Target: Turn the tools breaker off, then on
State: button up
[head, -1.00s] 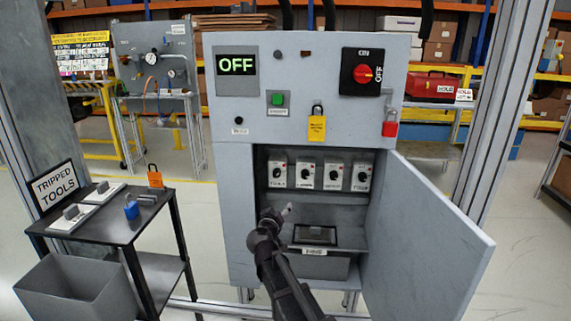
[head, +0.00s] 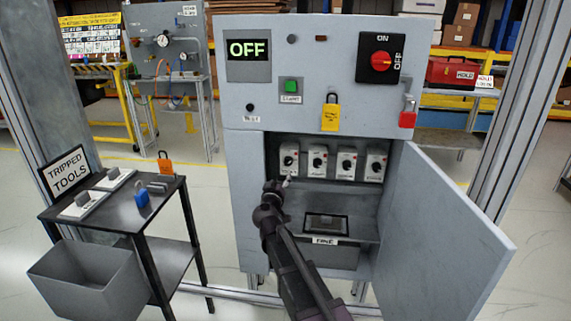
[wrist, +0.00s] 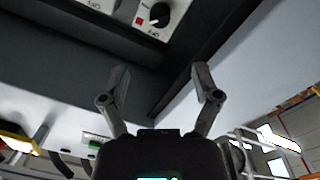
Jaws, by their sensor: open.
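A row of several white breakers with black knobs sits in the upper part of the open cabinet. The leftmost breaker (head: 289,160) has a small label that seems to read TOOLS. My gripper (head: 286,183) is just below it in the head view, apart from it. In the wrist view, my gripper (wrist: 161,78) is open and empty, its two fingers spread. A breaker with a black knob and a red mark (wrist: 160,14) shows beyond the fingertips, at the top edge. Its knob setting is too small to tell.
The cabinet door (head: 440,235) stands open on the right. A dark ledge and a labelled bin (head: 325,255) lie below the breakers. A red rotary switch (head: 381,63) and a display reading OFF (head: 249,50) are above. A black cart (head: 130,220) stands left.

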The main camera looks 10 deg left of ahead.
aim_at(287, 162)
jog(key=w, duration=0.8)
jog(key=w+d, duration=0.1)
jog(key=w, duration=0.4)
jog(key=shift+d, duration=0.1)
grip_shut()
